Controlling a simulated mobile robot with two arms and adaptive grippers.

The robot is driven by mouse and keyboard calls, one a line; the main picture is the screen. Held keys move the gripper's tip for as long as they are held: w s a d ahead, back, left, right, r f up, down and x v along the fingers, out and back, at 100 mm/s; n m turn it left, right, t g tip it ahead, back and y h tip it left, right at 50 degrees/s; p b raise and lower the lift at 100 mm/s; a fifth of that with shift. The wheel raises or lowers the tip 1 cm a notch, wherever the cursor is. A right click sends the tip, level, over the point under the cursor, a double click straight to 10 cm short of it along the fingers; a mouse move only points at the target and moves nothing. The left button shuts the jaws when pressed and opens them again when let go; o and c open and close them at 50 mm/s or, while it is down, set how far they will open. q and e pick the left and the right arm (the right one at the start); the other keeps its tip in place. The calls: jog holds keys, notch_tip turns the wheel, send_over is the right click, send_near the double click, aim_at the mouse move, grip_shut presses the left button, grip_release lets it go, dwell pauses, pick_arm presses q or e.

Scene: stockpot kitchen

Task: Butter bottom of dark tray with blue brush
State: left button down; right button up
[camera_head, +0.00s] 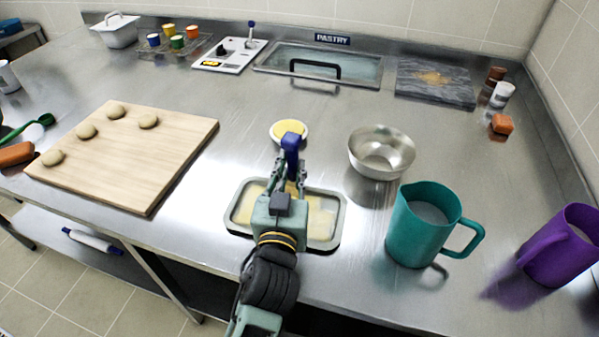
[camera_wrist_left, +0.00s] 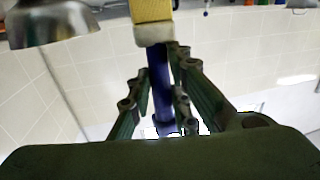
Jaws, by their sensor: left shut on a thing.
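My left gripper (camera_head: 289,172) is shut on the blue brush (camera_head: 291,143), with the blue handle between its fingers. The left wrist view shows the blue handle (camera_wrist_left: 160,85) and a pale yellow head at its far end. The gripper is over the shallow tray (camera_head: 338,220), which has a grey rim and pale yellow on its bottom. My arm hides the tray's middle, and I cannot tell whether the brush touches it. A small white bowl of yellow butter (camera_head: 289,128) stands just behind the brush. My right gripper is not in view.
A steel bowl (camera_head: 382,152) and a teal jug (camera_head: 421,226) stand right of the tray, with a purple jug (camera_head: 561,247) farther right. A wooden board (camera_head: 150,168) with several dough balls lies left.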

pick_arm(q)
jog(key=w+a+r+p, duration=0.1)
jog(key=a+p, duration=0.2)
jog(key=a, duration=0.4)
jog(key=shift+w+r+n, duration=0.25)
jog(key=shift+w+n, duration=0.15)
dwell(0.3)
notch_tip(320, 180, up, 6)
jog(key=p, duration=0.6)
notch_tip(320, 180, up, 3)
jog(key=p, duration=0.3)
dwell(0.4)
